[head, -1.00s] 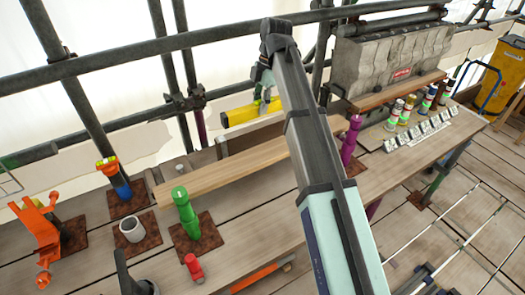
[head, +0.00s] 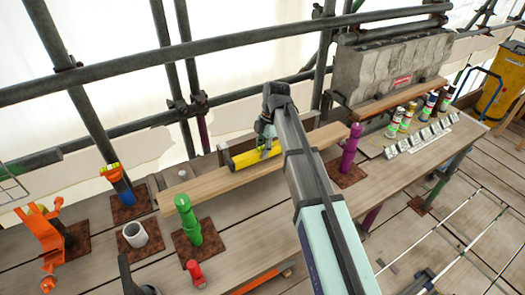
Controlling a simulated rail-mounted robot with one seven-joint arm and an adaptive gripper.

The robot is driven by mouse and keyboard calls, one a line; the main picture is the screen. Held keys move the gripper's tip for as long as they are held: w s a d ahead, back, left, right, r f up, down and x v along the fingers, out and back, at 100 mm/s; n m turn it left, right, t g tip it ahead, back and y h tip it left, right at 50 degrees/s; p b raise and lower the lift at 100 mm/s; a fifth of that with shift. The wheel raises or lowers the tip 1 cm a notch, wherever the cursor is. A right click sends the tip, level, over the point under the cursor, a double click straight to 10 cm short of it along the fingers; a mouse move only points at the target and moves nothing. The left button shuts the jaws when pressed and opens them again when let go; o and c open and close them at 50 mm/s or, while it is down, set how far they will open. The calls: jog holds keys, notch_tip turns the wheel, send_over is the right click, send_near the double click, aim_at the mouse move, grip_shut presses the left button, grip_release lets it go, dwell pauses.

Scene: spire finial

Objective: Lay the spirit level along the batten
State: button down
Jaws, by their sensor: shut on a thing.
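The spirit level (head: 246,158) is yellow with a dark end cap. My gripper (head: 266,150) is shut on it near its right part, partly hidden behind my arm. The batten (head: 215,182) is a long pale wooden board running from lower left to upper right behind the green and purple posts. The level is roughly parallel to the batten and at its far edge, low over it. I cannot tell whether the two touch.
A green post (head: 188,220) and a purple post (head: 350,148) stand in front of the batten. Several cans (head: 410,115) line the right. Scaffold tubes cross behind.

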jog(key=shift+f, duration=0.7)
jog(key=c, duration=0.8)
grip_release()
jog(key=shift+c, duration=0.2)
jog(key=shift+r, duration=0.1)
jog(key=b+v, duration=0.3)
jog(key=v, duration=0.9)
